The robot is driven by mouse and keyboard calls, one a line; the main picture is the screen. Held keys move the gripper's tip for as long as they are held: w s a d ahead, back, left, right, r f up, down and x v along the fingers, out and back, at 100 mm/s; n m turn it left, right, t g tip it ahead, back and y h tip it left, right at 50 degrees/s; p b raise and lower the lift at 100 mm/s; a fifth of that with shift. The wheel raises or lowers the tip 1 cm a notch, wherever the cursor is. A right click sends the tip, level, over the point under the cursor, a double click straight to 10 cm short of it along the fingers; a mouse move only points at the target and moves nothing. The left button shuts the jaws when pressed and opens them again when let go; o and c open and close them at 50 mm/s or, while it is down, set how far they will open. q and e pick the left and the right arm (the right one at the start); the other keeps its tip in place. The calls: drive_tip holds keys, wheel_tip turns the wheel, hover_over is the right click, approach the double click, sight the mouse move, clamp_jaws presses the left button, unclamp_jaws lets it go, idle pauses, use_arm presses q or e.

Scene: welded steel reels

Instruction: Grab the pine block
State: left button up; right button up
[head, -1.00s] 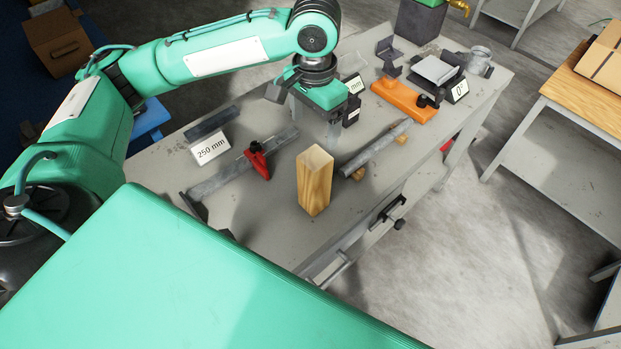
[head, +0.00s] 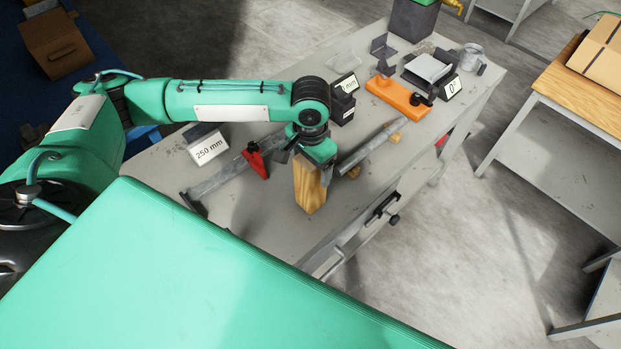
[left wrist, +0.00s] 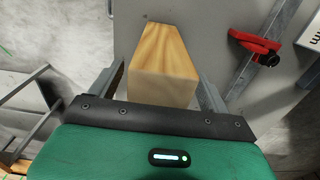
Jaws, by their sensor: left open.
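The pine block (head: 309,192) stands upright near the front edge of the grey workbench, its top partly hidden by my left gripper (head: 309,168). In the left wrist view the block (left wrist: 163,65) lies between the two spread fingers of my left gripper (left wrist: 162,85). A gap shows on the left side of the block, and the right finger is close to it; I cannot tell whether it touches. My left gripper is open. My right gripper is not in view.
A steel bar with a red clamp (head: 256,160) lies left of the block. A round bar (head: 368,147) rests on small wooden pieces to the right. A 250 mm sign (head: 209,148) and an orange fixture (head: 398,97) stand farther back on the workbench (head: 240,213).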

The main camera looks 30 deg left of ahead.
use_arm(q)
drive_tip(key=shift+f, duration=0.2)
drive_tip(key=c, duration=1.7)
drive_tip(key=shift+r, duration=0.1)
